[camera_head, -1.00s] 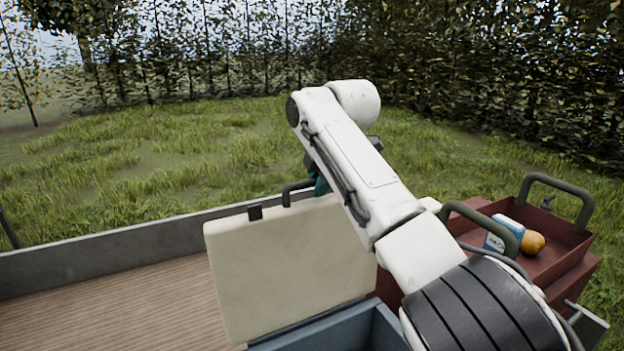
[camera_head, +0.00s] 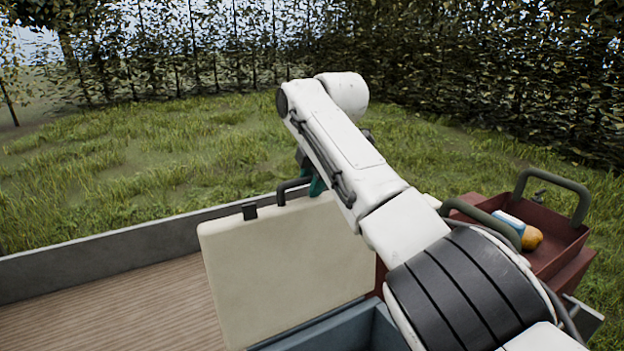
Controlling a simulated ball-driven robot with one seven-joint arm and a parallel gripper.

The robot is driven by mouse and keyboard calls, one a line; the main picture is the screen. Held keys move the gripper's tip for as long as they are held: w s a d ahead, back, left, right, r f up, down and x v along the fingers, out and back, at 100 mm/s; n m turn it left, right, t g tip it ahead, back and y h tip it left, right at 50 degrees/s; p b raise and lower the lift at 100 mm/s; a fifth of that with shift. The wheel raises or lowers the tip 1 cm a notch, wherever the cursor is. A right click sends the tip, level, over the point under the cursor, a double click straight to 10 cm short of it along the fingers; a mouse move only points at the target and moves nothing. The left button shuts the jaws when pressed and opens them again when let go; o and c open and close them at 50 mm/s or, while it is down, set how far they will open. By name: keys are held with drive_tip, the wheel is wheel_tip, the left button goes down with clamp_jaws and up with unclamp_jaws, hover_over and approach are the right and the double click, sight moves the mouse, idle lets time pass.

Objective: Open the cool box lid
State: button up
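The cool box lid (camera_head: 280,262) stands raised, close to upright, with its pale inner face toward me. A dark handle (camera_head: 292,186) and a dark latch (camera_head: 249,211) show at its top edge. The blue-grey cool box body (camera_head: 335,333) is below it, cut off by the bottom of the picture. My gripper (camera_head: 314,184) is at the lid's top edge beside the handle, mostly hidden behind my white arm.
A red tray (camera_head: 556,258) with green handles stands at the right, holding a blue-and-white carton (camera_head: 509,222) and a yellow-orange pear (camera_head: 532,238). The wooden bed (camera_head: 120,312) left of the lid is clear, edged by a grey side wall (camera_head: 100,257). Grass and hedges lie beyond.

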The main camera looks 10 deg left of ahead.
drive_tip(key=shift+s+f, duration=0.1)
drive_tip(key=shift+f, duration=0.15)
drive_tip(key=b+v, duration=0.3)
drive_tip(key=v, duration=0.8)
drive_tip(key=shift+b, duration=0.3)
drive_tip(key=shift+r, duration=0.15)
